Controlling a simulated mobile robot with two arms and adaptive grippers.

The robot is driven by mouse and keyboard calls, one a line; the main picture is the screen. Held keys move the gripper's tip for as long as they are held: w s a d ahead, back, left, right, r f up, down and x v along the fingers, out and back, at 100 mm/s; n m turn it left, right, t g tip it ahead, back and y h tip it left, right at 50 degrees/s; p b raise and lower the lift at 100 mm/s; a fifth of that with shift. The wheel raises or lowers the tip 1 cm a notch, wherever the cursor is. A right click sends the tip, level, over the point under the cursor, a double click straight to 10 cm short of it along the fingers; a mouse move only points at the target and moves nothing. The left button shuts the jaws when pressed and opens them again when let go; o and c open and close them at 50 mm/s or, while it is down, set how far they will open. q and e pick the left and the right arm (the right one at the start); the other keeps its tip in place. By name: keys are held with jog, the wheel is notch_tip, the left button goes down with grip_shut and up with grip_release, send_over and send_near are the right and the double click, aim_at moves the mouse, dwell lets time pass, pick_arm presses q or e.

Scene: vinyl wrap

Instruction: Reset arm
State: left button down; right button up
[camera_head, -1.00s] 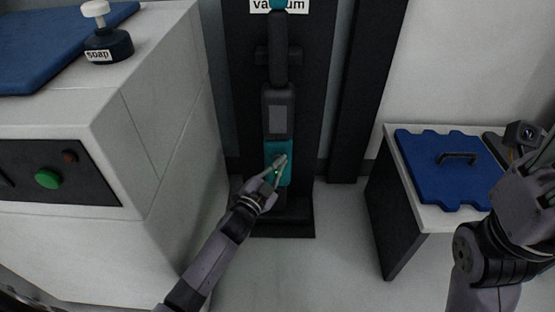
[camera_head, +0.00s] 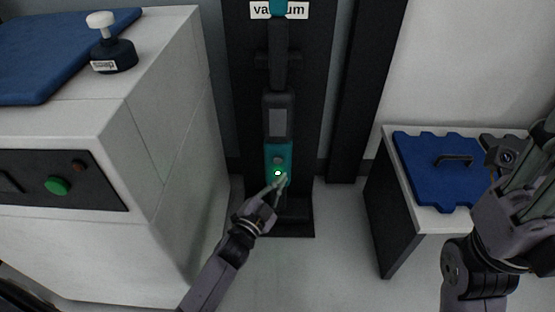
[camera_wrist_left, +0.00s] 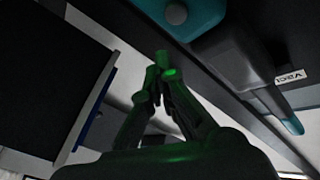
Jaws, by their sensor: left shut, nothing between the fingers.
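My left gripper (camera_head: 279,184) is shut and empty, in front of the lower end of the vacuum's teal panel. The vacuum (camera_head: 278,115) stands upright against a dark board under a "vacuum" label. Its teal panel (camera_head: 287,152) shows a round grey button and a small lit green light (camera_head: 278,173). In the left wrist view the fingertips (camera_wrist_left: 163,66) meet under a green glow, with the teal panel (camera_wrist_left: 205,12) above them; I cannot tell whether they touch it. My right arm is at the right edge of the head view, its fingertips out of frame.
A low table (camera_head: 388,170) at right bears a blue handled board (camera_head: 430,180). The floor between is clear.

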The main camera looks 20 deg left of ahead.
pick_arm(q)
jog(key=shift+s, duration=0.35)
jog(key=shift+d, duration=0.1)
